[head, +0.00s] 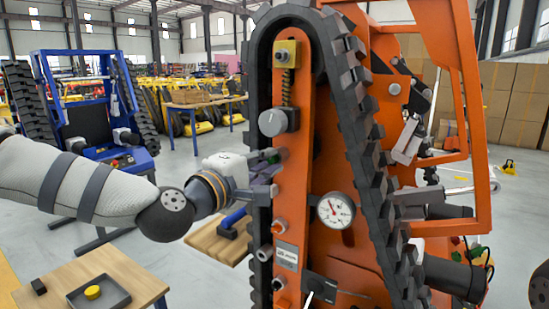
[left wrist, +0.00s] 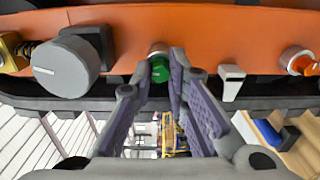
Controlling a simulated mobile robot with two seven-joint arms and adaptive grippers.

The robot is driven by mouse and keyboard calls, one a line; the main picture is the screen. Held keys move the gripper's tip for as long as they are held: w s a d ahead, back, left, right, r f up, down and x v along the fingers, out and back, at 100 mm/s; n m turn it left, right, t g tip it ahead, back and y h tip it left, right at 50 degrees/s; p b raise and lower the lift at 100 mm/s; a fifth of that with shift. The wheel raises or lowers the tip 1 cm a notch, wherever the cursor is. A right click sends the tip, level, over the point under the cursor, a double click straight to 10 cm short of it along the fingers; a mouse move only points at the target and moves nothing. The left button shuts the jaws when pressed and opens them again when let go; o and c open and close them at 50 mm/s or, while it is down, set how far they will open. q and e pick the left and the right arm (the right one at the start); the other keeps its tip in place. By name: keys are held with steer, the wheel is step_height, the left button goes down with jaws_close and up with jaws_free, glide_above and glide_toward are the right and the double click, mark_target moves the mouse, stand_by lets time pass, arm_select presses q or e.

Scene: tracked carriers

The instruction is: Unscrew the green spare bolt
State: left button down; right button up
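The green spare bolt (head: 271,154) sticks out of the orange side of the tracked carrier (head: 293,190), below a grey round knob. In the left wrist view the green bolt (left wrist: 160,69) shows between the fingertips. My left gripper (head: 265,170) comes in from the left at the carrier's side. Its fingers (left wrist: 161,78) lie close against both sides of the bolt, with no clear gap between them and the green. The fingers hide part of the bolt in the head view. My right gripper is not in view.
A grey knob (head: 279,121) and a pressure gauge (head: 335,210) sit on the carrier, framed by its black track (head: 375,190). A wooden table (head: 135,275) holds a dark tray (head: 112,305) with a yellow disc (head: 93,292). A blue-handled tool (head: 234,220) lies on another wooden surface.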

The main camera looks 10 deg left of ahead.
arm_select(q)
steer(key=n+b, duration=0.1)
steer(key=n, duration=0.5)
steer(key=shift+f, duration=0.2)
steer(key=shift+s+r+n, duration=0.1)
steer(key=shift+s+n, duration=0.05)
steer(key=shift+n, duration=0.85)
steer(key=shift+a+r, duration=0.1)
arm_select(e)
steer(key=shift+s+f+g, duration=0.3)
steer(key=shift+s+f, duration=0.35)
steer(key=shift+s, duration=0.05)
arm_select(q)
steer(key=shift+s, duration=0.1)
steer(key=shift+p+v, duration=0.5)
steer(key=shift+v, duration=1.35)
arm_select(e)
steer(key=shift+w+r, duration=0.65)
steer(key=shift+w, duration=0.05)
